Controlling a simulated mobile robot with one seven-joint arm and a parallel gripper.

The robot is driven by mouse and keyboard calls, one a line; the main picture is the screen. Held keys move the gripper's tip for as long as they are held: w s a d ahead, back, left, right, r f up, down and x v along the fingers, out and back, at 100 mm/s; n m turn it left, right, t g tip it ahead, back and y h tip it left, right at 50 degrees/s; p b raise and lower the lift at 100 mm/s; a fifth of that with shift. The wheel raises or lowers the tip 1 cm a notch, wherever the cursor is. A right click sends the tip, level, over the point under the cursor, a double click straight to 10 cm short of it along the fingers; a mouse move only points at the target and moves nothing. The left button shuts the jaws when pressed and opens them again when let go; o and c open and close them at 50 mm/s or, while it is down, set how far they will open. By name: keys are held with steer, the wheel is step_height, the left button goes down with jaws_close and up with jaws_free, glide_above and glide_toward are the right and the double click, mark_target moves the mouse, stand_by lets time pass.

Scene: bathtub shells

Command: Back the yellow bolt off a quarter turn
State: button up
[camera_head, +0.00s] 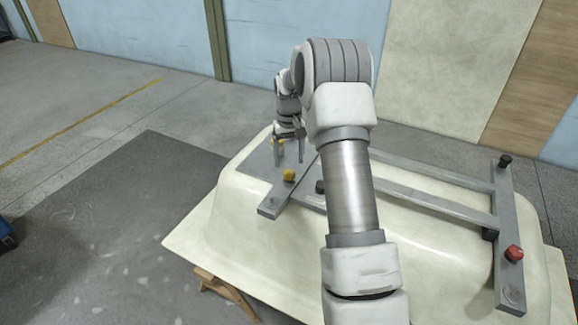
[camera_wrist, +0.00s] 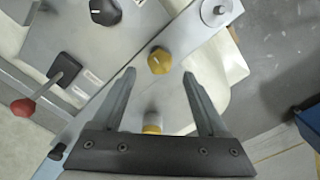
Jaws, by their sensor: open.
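The yellow bolt (camera_head: 289,175) stands on a flat metal bar on top of the upturned tub shell. In the wrist view the yellow bolt (camera_wrist: 159,60) is a faceted knob with a short pale mark on its top. My gripper (camera_head: 289,159) is above the bar, fingers pointing down. In the wrist view my gripper (camera_wrist: 159,76) is open, and the bolt appears just beyond and between the fingertips, apart from both. A pale cylinder with a yellow band (camera_wrist: 152,124) shows between the finger bases; I cannot tell what it is.
A black knob (camera_wrist: 104,11), a black block with a pin (camera_wrist: 65,70) and a red knob (camera_wrist: 22,107) are nearby. The red knob (camera_head: 514,253) is at the frame's right end. The cream tub shell (camera_head: 245,240) rests on a wooden support (camera_head: 222,290).

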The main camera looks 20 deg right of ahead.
mark_target(289, 172)
step_height(289, 172, up, 13)
steer(key=p, duration=0.1)
stand_by(0.5)
steer(key=s+a+r+n+t+p, duration=0.1)
steer(key=s+a+r, duration=0.5)
steer(key=s+r, duration=0.15)
steer(key=s+a+r+t, duration=0.2)
steer(key=s+a+r, duration=0.3)
steer(key=s+r, duration=0.25)
steer(key=s+a+f+t, duration=0.1)
steer(key=s+a, duration=0.1)
steer(key=s, duration=0.7)
steer(key=s+a+f+t, duration=0.1)
steer(key=s+a+f, duration=0.1)
steer(key=s, duration=0.8)
steer(key=shift+a+f+n+t+p, duration=0.25)
steer(key=shift+a+n+t+p, duration=0.1)
steer(key=shift+a, duration=0.35)
